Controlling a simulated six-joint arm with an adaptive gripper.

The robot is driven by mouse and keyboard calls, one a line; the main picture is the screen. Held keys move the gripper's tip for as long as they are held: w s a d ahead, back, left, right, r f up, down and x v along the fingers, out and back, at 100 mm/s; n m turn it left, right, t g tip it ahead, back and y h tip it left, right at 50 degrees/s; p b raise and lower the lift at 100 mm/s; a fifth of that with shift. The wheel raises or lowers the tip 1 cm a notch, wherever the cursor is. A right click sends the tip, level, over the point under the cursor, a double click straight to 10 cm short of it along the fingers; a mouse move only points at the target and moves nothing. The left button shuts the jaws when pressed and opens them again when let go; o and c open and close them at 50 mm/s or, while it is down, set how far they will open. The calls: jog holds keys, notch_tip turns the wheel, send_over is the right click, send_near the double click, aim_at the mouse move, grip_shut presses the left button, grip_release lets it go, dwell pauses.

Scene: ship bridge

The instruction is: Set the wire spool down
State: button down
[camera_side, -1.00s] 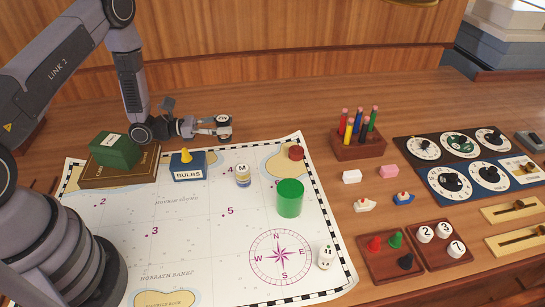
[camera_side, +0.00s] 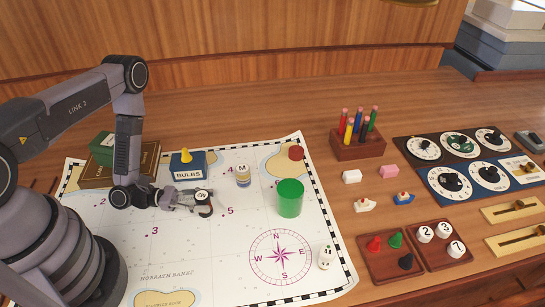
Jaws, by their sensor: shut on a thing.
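My gripper (camera_side: 203,203) is shut on the wire spool (camera_side: 202,195), over the middle-left of the chart. Only the spool's pale round top with a dark mark shows; the fingers hide its sides. I cannot tell whether its underside touches the chart (camera_side: 180,240). The spool looks upright.
A blue BULBS box (camera_side: 188,168) with a yellow bulb stands just behind my gripper. The chart in front is mostly clear.

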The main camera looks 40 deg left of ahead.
jog(key=shift+f, duration=0.2)
jog(key=c, duration=0.7)
grip_release()
